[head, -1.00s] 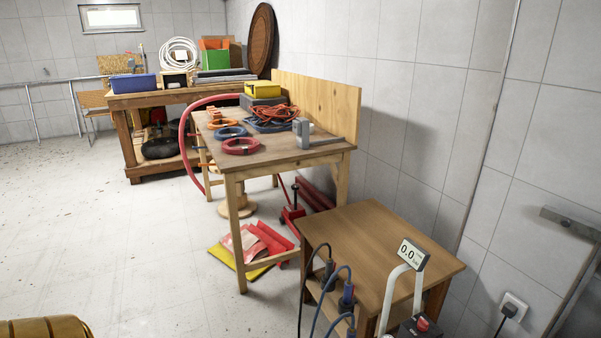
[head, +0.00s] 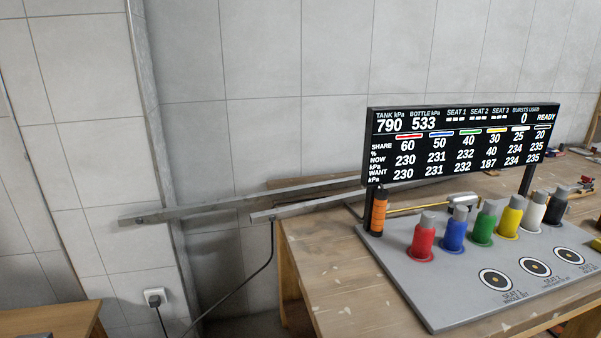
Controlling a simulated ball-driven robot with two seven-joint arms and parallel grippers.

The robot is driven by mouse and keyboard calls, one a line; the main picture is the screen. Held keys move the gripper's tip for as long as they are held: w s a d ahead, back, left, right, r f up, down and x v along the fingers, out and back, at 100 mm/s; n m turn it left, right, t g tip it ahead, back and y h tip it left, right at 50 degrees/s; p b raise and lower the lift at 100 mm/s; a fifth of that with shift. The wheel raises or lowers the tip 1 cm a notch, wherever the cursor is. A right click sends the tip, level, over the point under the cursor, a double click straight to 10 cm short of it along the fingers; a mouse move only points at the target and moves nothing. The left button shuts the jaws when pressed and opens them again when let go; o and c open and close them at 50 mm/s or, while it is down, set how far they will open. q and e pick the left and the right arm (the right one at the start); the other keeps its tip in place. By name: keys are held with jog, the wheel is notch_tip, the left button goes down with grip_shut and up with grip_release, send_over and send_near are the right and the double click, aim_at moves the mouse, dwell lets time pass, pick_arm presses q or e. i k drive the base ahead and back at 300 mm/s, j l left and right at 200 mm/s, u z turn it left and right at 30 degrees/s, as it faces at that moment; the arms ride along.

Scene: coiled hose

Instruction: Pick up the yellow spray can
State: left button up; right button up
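The yellow spray can (head: 510,222) stands upright on a grey board (head: 440,300) at the right of the head view. It is in a row of coloured cans, between the green can (head: 485,225) and the white can (head: 533,215). It has a grey top, and its base sits in a yellow ring. Neither of my grippers is in view.
The red can (head: 423,240), blue can (head: 455,232) and black can (head: 556,208) share the row. A display panel (head: 460,145) stands behind them. An orange-and-black cylinder (head: 379,213) is at the board's left. Several round target seats, including one marked SEAT 1 (head: 496,281), lie in front.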

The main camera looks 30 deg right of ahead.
aim_at(512, 214)
jog(key=z, duration=2.35)
jog(key=i+l, duration=0.25)
jog(key=l, duration=0.15)
jog(key=i+l, duration=0.2)
jog(key=l, duration=0.2)
